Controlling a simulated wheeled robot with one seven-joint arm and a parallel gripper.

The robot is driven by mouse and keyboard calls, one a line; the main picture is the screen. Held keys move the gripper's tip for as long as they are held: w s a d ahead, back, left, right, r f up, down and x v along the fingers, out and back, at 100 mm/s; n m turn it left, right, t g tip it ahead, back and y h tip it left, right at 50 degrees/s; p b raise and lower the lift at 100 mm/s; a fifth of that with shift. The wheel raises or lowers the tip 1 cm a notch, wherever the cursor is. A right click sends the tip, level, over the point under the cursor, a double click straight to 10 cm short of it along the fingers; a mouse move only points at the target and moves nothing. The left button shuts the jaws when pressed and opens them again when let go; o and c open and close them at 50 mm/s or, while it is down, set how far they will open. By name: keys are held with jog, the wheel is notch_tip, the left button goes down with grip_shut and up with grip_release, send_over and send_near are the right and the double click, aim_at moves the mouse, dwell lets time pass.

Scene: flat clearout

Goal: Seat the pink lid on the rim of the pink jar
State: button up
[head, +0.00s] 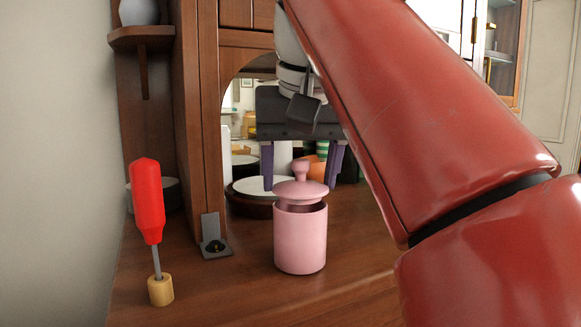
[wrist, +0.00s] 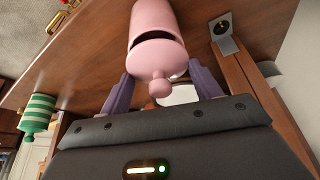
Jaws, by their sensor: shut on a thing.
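The pink jar (head: 300,240) stands upright on the wooden surface; it also shows at the top of the wrist view (wrist: 152,20). The pink lid (head: 300,189), with a round knob on top, is over the jar's mouth; it also shows in the wrist view (wrist: 156,62). A dark gap shows between lid and rim, wider on the right in the head view, so the lid is not flush and looks slightly tilted. My gripper (head: 301,186) has its purple fingers on either side of the lid and is shut on it; its fingers also show in the wrist view (wrist: 160,82).
A red-handled screwdriver (head: 147,200) stands in a small wooden holder (head: 160,290) at the left. A grey metal bracket (head: 214,238) is at the foot of the wooden post.

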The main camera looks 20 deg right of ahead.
jog(key=shift+f+b, duration=0.8)
jog(key=shift+f, duration=0.15)
jog(key=shift+r, duration=0.1)
dwell(1.2)
jog(key=o, duration=1.1)
jog(key=shift+c, duration=0.2)
jog(key=p+v, duration=0.3)
jog(key=v, duration=0.2)
jog(key=shift+s+r, duration=0.2)
jog(key=shift+r, duration=0.15)
jog(key=shift+s+r+p, duration=0.25)
jog(key=shift+r+p, duration=0.3)
jog(key=shift+r, duration=0.1)
jog(key=shift+a, duration=0.1)
